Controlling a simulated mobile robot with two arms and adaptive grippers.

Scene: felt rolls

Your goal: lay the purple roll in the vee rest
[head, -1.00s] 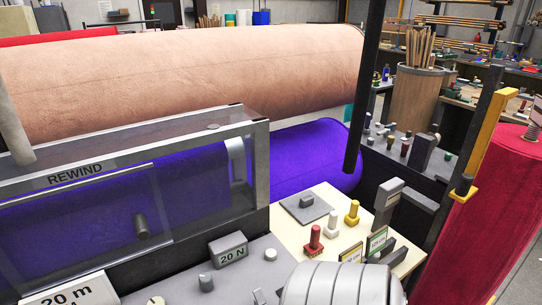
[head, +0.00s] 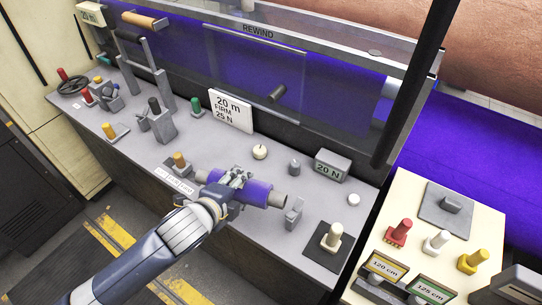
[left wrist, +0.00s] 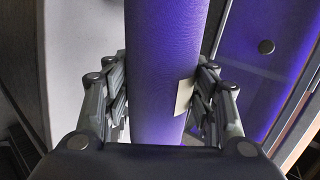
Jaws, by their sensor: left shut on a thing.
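The purple roll (head: 257,193) is a short felt roll on a grey core that sticks out at its right end. My left gripper (head: 236,184) is shut around it, over the front part of the grey panel. In the left wrist view the roll (left wrist: 165,60) runs between the two fingers (left wrist: 163,105), with a pale tag on its side. A small grey upright bracket (head: 294,213) stands just right of the core end; it may be part of the vee rest, but I cannot tell. The gripper hides what is under the roll. My right gripper is out of view.
The grey panel (head: 330,254) carries knobs, levers and a "20 m FIRM 25 N" sign (head: 231,110). Behind it is the clear REWIND guard (head: 330,85) over purple felt. A cream board (head: 480,217) with coloured pegs stands at the right.

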